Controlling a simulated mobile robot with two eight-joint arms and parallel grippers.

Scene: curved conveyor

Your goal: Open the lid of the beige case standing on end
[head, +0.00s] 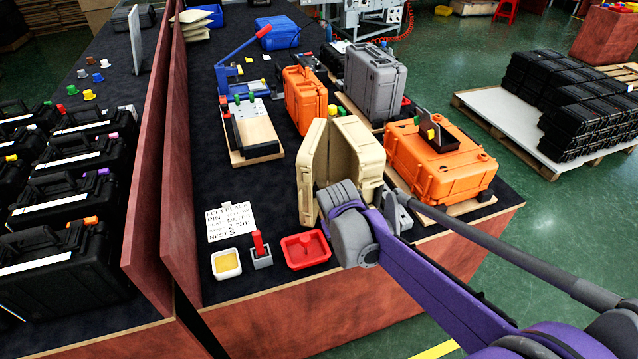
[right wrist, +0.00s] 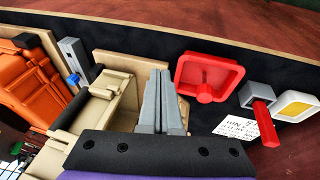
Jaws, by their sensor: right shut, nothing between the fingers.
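The beige case (head: 357,158) stands on end near the front of the bench, and its two halves are spread apart in a V, open at the top. The left half (head: 312,172) leans away from the right half. In the right wrist view the case (right wrist: 112,88) fills the middle left. My right gripper (right wrist: 161,78) is shut and empty, with its fingers over or beside the case; whether they touch it is unclear. In the head view my right wrist covers the lower front of the case and hides the fingertips. My left gripper is out of view.
A red tray (head: 306,249), a small red-handled block (head: 260,252) and a white dish (head: 226,264) lie left of the case. An orange case (head: 440,165) stands close on the right, with a grey case (head: 375,82) behind. A note (head: 231,221) lies on the dark bench top.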

